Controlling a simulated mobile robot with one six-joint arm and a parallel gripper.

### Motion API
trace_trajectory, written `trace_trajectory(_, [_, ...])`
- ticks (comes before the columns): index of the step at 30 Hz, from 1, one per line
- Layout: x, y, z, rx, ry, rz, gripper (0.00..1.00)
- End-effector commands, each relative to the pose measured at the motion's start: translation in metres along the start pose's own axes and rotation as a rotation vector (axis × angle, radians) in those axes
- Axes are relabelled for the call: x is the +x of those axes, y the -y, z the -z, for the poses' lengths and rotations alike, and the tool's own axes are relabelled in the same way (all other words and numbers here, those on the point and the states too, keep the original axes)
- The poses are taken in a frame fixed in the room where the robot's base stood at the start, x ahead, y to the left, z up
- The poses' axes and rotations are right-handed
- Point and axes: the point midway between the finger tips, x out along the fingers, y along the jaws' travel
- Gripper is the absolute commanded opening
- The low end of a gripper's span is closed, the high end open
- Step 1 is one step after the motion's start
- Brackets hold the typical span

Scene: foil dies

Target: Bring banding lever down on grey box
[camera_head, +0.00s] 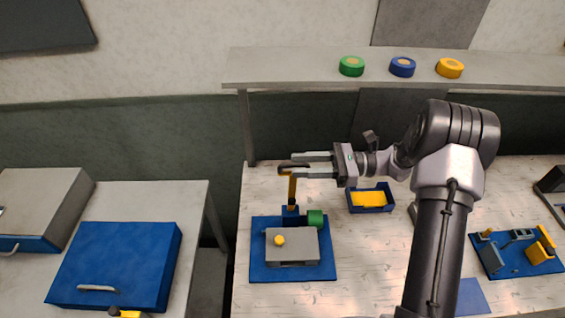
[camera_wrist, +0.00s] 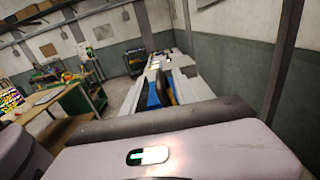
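The banding station sits on a blue base plate (camera_head: 325,262). A green roll (camera_head: 315,219) is beside the block. My gripper (camera_head: 293,166) reaches in from the right at handle height. Its two fingers look apart, with the handle between their tips; I cannot tell whether they touch it. The wrist view shows neither lever nor box clearly.
A blue tray with yellow inside (camera_head: 386,207) stands right of the station. Another blue fixture (camera_head: 515,262) is at the far right. A shelf (camera_head: 290,70) with green, blue and yellow rolls runs behind. A blue-fronted case (camera_head: 115,265) is left, across a gap.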

Motion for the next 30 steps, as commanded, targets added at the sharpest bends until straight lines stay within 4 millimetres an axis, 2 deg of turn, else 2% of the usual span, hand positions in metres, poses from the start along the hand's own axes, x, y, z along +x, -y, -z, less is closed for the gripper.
trace_trajectory(3, [0.025, -0.001, -0.001, 0.000, -0.001, -0.004, 0.34])
trace_trajectory(9, [0.049, 0.000, -0.001, 0.000, 0.000, -0.001, 0.34])
trace_trajectory(19, [0.053, 0.000, 0.000, 0.000, -0.001, -0.001, 0.34])
trace_trajectory(20, [0.053, 0.000, 0.000, 0.000, -0.001, -0.001, 0.30])
trace_trajectory(24, [0.053, 0.000, 0.000, 0.000, -0.001, -0.001, 0.03])
trace_trajectory(25, [0.053, 0.000, 0.000, 0.000, -0.001, -0.001, 0.00])
trace_trajectory(30, [0.053, 0.000, 0.000, 0.000, -0.001, -0.001, 0.00])
